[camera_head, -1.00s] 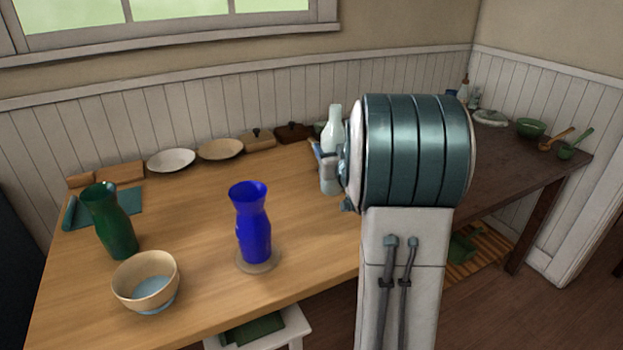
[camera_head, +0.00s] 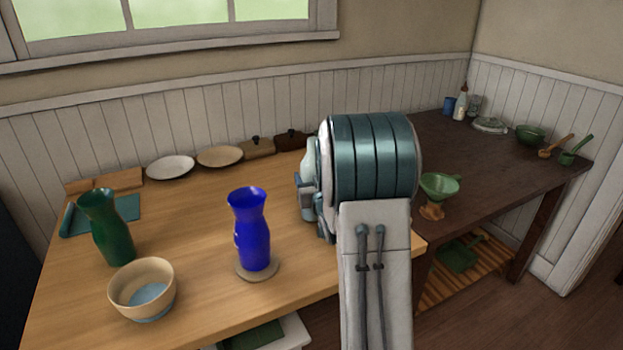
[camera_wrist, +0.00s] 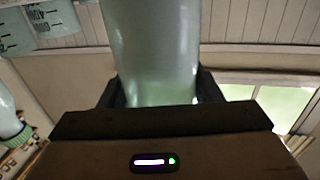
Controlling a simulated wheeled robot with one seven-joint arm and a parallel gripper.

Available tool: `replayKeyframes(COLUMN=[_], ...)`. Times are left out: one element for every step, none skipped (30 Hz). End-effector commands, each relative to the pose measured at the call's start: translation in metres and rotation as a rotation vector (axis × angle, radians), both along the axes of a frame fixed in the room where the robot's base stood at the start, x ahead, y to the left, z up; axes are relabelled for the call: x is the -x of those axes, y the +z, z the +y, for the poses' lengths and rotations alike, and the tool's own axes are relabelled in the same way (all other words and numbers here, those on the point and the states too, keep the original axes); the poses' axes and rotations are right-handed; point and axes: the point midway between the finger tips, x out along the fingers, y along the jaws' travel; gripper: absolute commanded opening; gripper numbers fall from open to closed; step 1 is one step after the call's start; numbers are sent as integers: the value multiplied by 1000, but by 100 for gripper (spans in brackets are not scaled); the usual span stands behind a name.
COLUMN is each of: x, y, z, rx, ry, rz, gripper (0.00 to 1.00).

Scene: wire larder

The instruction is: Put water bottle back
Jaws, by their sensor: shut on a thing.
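The water bottle is a pale, whitish-green glass bottle. In the head view its side (camera_head: 309,158) shows at the left of my arm, mostly hidden behind it. In the wrist view the bottle (camera_wrist: 152,45) stands between both fingers and fills the upper middle. My gripper (camera_wrist: 160,92) is shut on it. In the head view my gripper (camera_head: 305,192) is over the right part of the light wooden table (camera_head: 200,215). I cannot tell whether the bottle's base touches the table.
A blue vase (camera_head: 252,235) on a round coaster stands left of my gripper. A green vase (camera_head: 108,230) and a bowl (camera_head: 142,282) stand farther left. Plates and lidded boxes line the back.

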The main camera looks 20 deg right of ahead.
Motion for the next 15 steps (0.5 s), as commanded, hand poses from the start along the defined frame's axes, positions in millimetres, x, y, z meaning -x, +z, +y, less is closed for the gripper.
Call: replayKeyframes(x=[0,0,0,0,0,0,0,0,0,0,0,0,0,0,0], y=[-2,-2,-3,-3,-2,-2,-2,-2,-2,-2,-2,-2,-2,-2,-2], z=[0,0,0,0,0,0,0,0,0,0,0,0,0,0,0], rx=[0,0,0,0,0,0,0,0,0,0,0,0,0,0,0], ry=[0,0,0,0,0,0,0,0,0,0,0,0,0,0,0], rz=[-2,-2,-2,0,0,0,0,0,0,0,0,0,0,0,0], gripper=[19,19,19,61,69,80,80,80,80,80,80,80,80,80,80])
